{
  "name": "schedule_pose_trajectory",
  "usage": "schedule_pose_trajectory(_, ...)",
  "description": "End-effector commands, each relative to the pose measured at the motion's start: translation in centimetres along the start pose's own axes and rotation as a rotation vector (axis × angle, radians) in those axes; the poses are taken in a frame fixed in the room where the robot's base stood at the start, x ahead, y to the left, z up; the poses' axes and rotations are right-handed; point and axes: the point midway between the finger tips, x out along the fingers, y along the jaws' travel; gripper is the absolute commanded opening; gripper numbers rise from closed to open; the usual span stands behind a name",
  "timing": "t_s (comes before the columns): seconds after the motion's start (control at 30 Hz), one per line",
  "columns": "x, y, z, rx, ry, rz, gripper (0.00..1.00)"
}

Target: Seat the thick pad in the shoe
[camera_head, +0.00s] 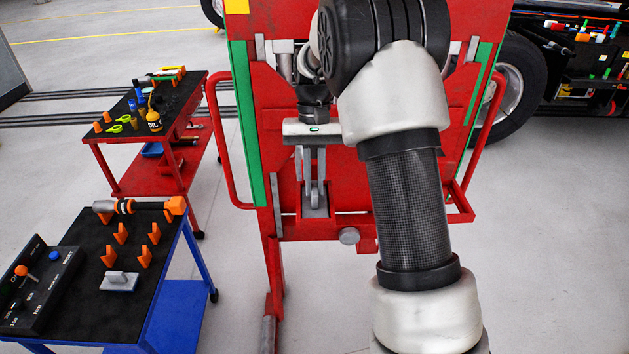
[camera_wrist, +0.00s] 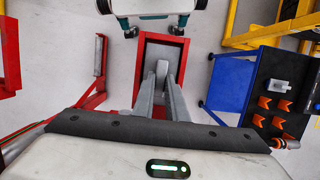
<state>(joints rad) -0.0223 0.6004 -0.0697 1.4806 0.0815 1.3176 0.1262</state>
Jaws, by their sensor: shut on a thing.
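My gripper (camera_head: 315,193) points down in front of the red stand, with its fingers close together. In the wrist view my gripper (camera_wrist: 162,75) is shut on a small light grey piece, which looks like the tab of a grey pad (camera_wrist: 161,68). Most of the held piece is hidden by the fingers. Another grey pad with an upright tab (camera_head: 119,281) lies on the black top of the blue cart; it also shows in the wrist view (camera_wrist: 279,86). I cannot tell by thickness which pad is which. No shoe can be clearly made out.
The red stand (camera_head: 262,110) has side rails. A red rectangular frame (camera_wrist: 181,48) surrounds the fingertips in the wrist view. The blue cart (camera_head: 165,290) carries orange holders, a tool and a control box. A red tool cart (camera_head: 187,118) stands behind it. Grey floor lies between.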

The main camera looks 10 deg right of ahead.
Motion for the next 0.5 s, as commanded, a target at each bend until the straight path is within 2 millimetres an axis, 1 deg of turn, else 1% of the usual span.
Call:
schedule_pose_trajectory(0.03,-0.12,0.02,-0.16,0.0,0.006,0.0,0.0)
schedule_pose_trajectory(0.07,-0.12,0.02,-0.16,0.0,0.006,0.0,0.15)
schedule_pose_trajectory(0.1,-0.11,0.02,-0.14,0.0,0.006,0.0,0.22)
schedule_pose_trajectory(0.17,-0.09,0.02,-0.11,0.0,0.005,0.0,0.32)
schedule_pose_trajectory(0.2,-0.08,0.02,-0.09,0.0,0.004,0.0,0.34)
schedule_pose_trajectory(0.5,-0.22,0.0,-0.01,0.0,0.0,0.0,0.34)
